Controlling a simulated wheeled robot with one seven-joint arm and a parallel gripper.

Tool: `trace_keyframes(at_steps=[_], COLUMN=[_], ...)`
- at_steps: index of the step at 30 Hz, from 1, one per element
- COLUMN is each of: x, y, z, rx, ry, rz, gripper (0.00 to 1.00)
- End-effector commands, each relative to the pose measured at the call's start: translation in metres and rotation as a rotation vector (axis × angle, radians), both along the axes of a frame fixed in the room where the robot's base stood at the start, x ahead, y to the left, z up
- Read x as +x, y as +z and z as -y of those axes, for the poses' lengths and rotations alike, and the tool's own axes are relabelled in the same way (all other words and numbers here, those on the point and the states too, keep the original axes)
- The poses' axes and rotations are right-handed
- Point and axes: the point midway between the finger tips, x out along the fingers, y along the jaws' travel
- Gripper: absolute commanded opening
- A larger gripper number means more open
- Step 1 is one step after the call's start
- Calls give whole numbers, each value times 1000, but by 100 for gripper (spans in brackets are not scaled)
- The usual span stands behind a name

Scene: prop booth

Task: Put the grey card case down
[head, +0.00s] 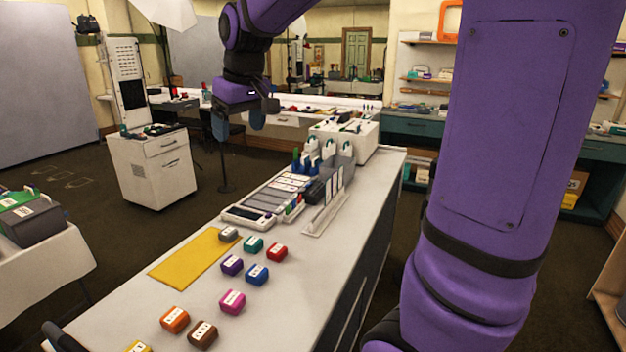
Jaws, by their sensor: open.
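The grey card case (229,234) is a small rounded block with a pale label. It rests at the upper right corner of the flat yellow mat (186,264) on the white counter. My gripper (257,120) is open, raised well above the counter and further back than the case. It is apart from the case, with nothing visible in it. Its fingers are small and dark in this view.
Teal (253,244), red (277,252), purple (232,265), blue (257,274), pink (232,301), orange (174,319) and brown (203,334) cases stand on the counter (105,320). A grey tray device (248,215) and a white rack (325,215) lie behind. Most of the yellow mat is bare.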

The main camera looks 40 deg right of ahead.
Motion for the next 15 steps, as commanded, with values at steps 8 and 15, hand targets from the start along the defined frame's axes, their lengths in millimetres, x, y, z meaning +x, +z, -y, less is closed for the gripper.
trace_keyframes(at_steps=[8,15], x=[-86,-154], y=[10,2], z=[-12,-19], rx=[13,24], ry=[-40,-75], rz=[58,105], gripper=[80,80])
